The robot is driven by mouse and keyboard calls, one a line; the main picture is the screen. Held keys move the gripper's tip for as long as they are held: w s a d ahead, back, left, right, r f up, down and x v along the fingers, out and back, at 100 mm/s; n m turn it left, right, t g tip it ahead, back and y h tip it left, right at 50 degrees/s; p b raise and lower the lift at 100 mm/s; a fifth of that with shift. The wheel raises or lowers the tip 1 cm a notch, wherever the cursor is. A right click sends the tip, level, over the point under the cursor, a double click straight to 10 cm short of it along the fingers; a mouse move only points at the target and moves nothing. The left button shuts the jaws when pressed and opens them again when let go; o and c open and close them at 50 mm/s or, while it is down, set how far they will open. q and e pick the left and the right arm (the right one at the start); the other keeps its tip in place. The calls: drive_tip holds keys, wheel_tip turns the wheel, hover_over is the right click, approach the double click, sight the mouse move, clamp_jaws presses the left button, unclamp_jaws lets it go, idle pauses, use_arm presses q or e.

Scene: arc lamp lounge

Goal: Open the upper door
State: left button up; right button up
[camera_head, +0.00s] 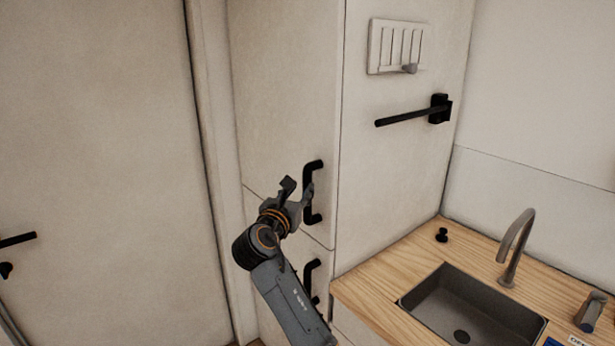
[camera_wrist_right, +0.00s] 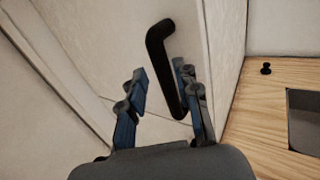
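The upper door (camera_head: 285,90) is a tall pale cabinet panel, and it looks closed. Its black, bar-shaped handle (camera_head: 314,166) is upright near the door's right edge. My right gripper (camera_head: 298,191) is at this handle, with its fingers spread apart. In the right wrist view, the handle (camera_wrist_right: 158,50) runs down into the space between the fingertips of my right gripper (camera_wrist_right: 162,88). It lies close to the right finger and partly overlaps it; a clear gap separates it from the left finger. Whether the right finger touches it cannot be told. My left gripper is not in view.
A lower door with a black handle (camera_head: 309,282) is below, partly behind my right arm. A wooden counter (camera_head: 365,290) with a sink (camera_head: 465,310) and faucet (camera_head: 515,245) stands to the right. A black bar (camera_head: 410,117) sticks out from the cabinet side. A larger door (camera_head: 100,150) is at left.

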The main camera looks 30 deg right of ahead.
sight(305, 182)
drive_tip(key=p+x, duration=0.1)
drive_tip(key=x, duration=0.5)
drive_tip(key=shift+w+d, duration=0.2)
clamp_jaws()
